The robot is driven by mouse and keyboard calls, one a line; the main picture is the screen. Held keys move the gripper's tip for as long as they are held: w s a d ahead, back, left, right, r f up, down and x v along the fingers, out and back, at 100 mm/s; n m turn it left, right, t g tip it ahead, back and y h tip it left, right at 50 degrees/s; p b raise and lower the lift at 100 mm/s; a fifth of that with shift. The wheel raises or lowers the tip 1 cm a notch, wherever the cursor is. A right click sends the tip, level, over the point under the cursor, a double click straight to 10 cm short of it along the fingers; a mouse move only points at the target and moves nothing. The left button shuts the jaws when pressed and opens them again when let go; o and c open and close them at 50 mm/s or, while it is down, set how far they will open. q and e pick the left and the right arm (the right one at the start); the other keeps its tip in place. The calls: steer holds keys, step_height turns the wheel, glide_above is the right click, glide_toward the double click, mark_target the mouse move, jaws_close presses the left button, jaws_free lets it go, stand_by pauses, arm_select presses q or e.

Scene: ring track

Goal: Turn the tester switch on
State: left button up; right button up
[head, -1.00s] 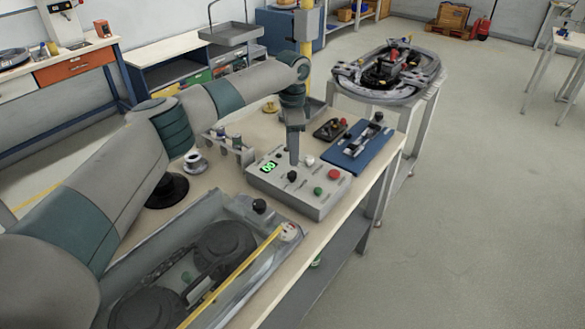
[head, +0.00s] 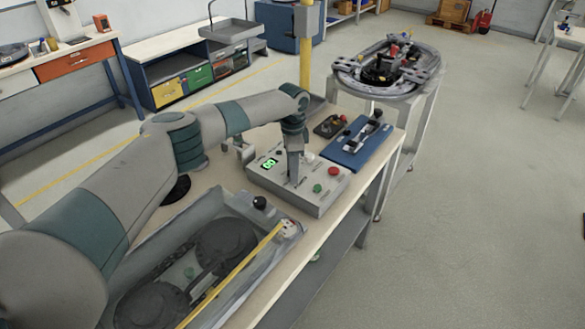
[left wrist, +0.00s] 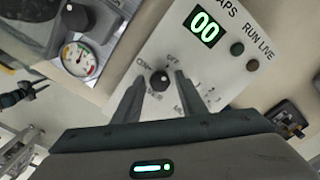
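The tester (head: 318,200) is a light grey box on the bench, with a lit green display (head: 269,163), a red button and a green button on top. In the left wrist view its panel (left wrist: 185,50) shows a display reading 00 and a round black knob (left wrist: 159,80) with a white mark, ringed by printed labels including OFF. My left gripper (head: 294,181) points down over the panel and hides the knob in the head view. In the left wrist view the left gripper (left wrist: 158,82) is open, its fingers on either side of the knob with gaps visible. My right gripper is not in view.
A grey tray (head: 150,238) with dark round parts and a yellow strip lies nearer. A gauge (left wrist: 79,60) shows beside the tester. A blue board (head: 345,155) with a device lies beyond it. An oval ring track (head: 425,85) stands on a farther table. Floor at right is clear.

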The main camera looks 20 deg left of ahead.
arm_select(q)
steer(key=c, duration=0.7)
steer(key=shift+c, duration=0.2)
steer(key=shift+r+n+p, duration=0.1)
steer(key=shift+n+p, duration=0.2)
steer(key=shift+r+n+p, duration=0.1)
steer(key=shift+n+p, duration=0.7)
steer(key=shift+n, duration=0.4)
steer(key=n+p, duration=0.3)
steer(key=n, duration=0.2)
steer(key=n+p, duration=0.3)
steer(key=n, duration=0.2)
steer(key=shift+w+n+p, duration=0.1)
steer(key=shift+n+p, duration=0.2)
steer(key=n+p, duration=0.1)
steer(key=n, duration=0.3)
steer(key=shift+a+p, duration=0.1)
steer(key=shift+p, duration=0.3)
steer(key=shift+n, duration=0.3)
